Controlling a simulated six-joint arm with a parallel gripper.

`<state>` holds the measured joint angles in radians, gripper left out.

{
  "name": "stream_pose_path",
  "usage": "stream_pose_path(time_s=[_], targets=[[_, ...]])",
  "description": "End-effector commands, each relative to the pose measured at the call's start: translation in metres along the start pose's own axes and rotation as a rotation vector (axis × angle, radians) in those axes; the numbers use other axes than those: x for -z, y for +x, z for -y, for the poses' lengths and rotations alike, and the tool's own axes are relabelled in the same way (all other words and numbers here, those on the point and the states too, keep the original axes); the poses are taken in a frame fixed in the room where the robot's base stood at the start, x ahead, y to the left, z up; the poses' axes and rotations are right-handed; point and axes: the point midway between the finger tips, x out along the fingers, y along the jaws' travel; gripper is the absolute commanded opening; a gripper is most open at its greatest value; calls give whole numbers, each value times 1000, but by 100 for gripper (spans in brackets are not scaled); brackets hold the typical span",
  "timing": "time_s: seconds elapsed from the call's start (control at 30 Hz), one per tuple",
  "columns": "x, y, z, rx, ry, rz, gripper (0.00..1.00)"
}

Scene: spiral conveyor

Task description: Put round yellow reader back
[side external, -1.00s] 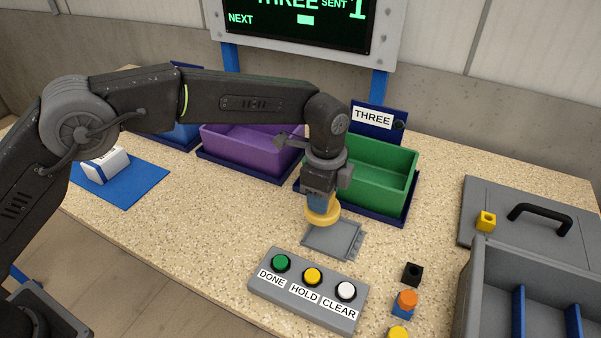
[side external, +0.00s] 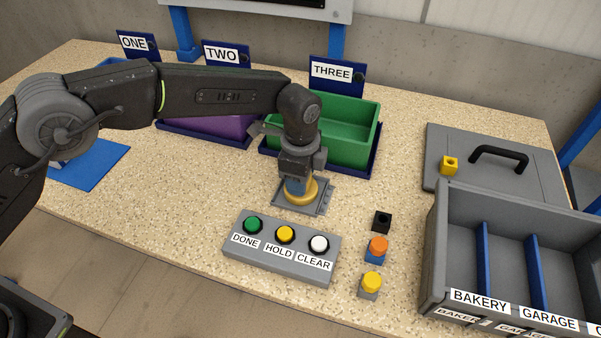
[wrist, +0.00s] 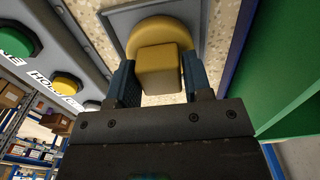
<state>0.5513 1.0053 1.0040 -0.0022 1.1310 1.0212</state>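The round yellow reader (side external: 301,191) has a wide disc and a square block on top; in the wrist view its block (wrist: 160,72) sits between my two blue fingers. My gripper (side external: 298,180) points down and is shut on this block. The disc is right over the square grey plate (side external: 319,207) on the table and hides its middle. I cannot tell whether the disc touches the plate. The plate's edge also shows beyond the disc in the wrist view (wrist: 118,18).
A button box (side external: 280,262) with green, yellow and white buttons stands just in front. The green bin (side external: 350,150) is close behind. Small coloured blocks (side external: 376,250) and a grey divided box (side external: 436,245) are at right, with a handled lid (side external: 440,190) behind.

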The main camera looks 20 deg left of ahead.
Motion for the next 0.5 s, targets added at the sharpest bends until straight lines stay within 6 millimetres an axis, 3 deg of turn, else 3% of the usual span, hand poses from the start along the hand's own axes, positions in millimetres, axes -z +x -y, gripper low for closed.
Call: stream_pose_path(time_s=[0.2, 0.5], targets=[[0, -1, 0, 0, 0, 0, 66], [0, -5, 0, 1, 0, 0, 66]])
